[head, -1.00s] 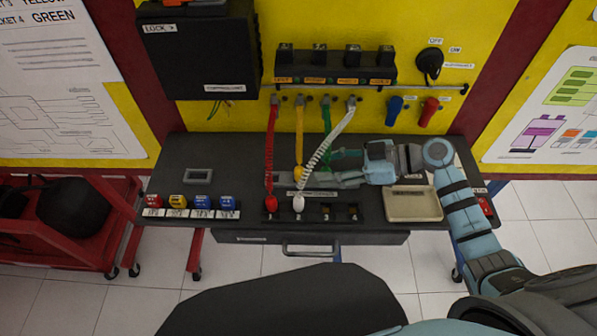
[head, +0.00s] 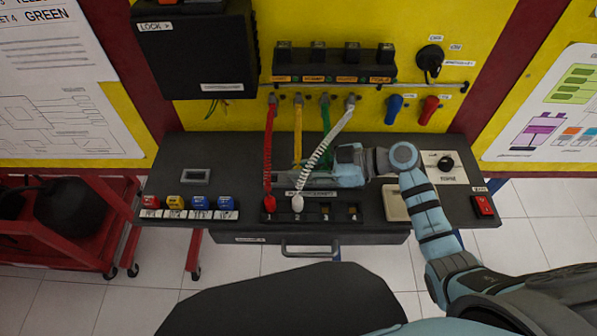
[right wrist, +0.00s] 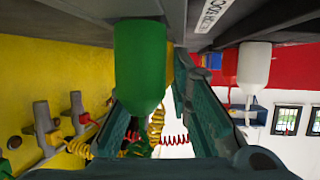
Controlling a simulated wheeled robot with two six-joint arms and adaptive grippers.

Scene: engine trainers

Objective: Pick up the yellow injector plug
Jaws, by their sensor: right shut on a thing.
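The yellow injector plug shows only as a thin yellow strip (right wrist: 170,68) behind the green plug (right wrist: 140,62) in the right wrist view. In the head view its yellow cable (head: 298,130) hangs down to my right gripper (head: 300,178), which hides the plug. My right gripper reaches in from the right, low over the bench behind the socket row. Its fingers (right wrist: 158,100) are closed in on the yellow plug. The green plug is nearer the wrist camera and covers part of the fingers; I cannot tell whether it touches them. My left gripper is not in view.
My arm partly covers a beige tray (head: 394,206). Several coloured blocks (head: 176,202) stand at the left. A red switch (head: 483,205) is at the right.

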